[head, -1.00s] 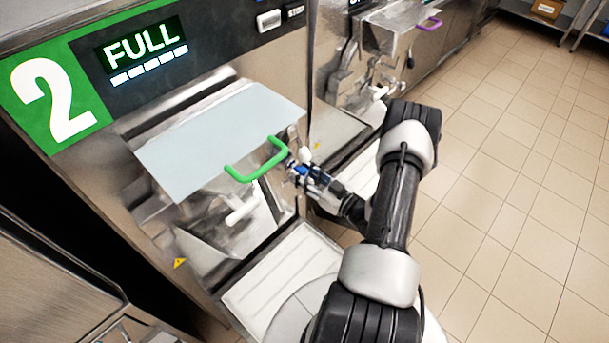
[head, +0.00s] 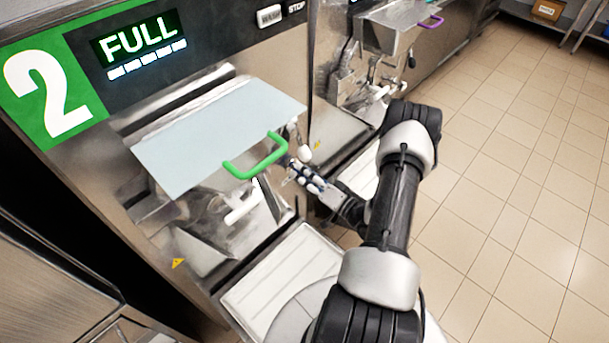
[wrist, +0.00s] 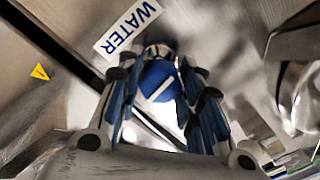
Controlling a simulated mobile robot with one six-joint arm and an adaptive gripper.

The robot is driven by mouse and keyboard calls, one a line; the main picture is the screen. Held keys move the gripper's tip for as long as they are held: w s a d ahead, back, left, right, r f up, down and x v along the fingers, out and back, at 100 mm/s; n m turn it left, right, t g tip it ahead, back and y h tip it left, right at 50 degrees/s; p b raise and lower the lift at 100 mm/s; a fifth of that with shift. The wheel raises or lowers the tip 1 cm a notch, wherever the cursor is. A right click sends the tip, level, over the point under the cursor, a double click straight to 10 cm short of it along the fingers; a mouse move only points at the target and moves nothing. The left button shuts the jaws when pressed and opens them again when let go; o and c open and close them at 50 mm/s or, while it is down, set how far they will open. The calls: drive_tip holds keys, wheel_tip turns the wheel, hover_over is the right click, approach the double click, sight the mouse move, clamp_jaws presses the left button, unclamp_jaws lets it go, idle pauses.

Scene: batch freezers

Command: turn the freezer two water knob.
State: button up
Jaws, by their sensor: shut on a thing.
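Freezer two (head: 100,165) carries a green panel with a white 2 and a display reading FULL. Its blue water knob (wrist: 157,84) shows in the wrist view, round with a white line across its face at a slant. A WATER label (wrist: 128,28) is beside it. My gripper (wrist: 160,95) has its fingers on both sides of the knob and is shut on it. In the head view my gripper (head: 303,176) is at the freezer's right front, right of the green handle; the knob is hard to make out there.
The green handle (head: 256,160) on the pale lid sits close to my gripper's left. A white spout lever (head: 240,205) is below it, and a drip tray (head: 280,270) lies in front. Another freezer (head: 385,50) stands behind right. Tiled floor on the right is clear.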

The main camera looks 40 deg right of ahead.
drive_tip(key=shift+m, duration=0.9)
drive_tip(key=o, duration=1.1)
drive_tip(key=shift+c, duration=0.2)
drive_tip(key=s+d, duration=0.1)
drive_tip(key=s, duration=1.1)
drive_tip(key=shift+f, duration=0.2)
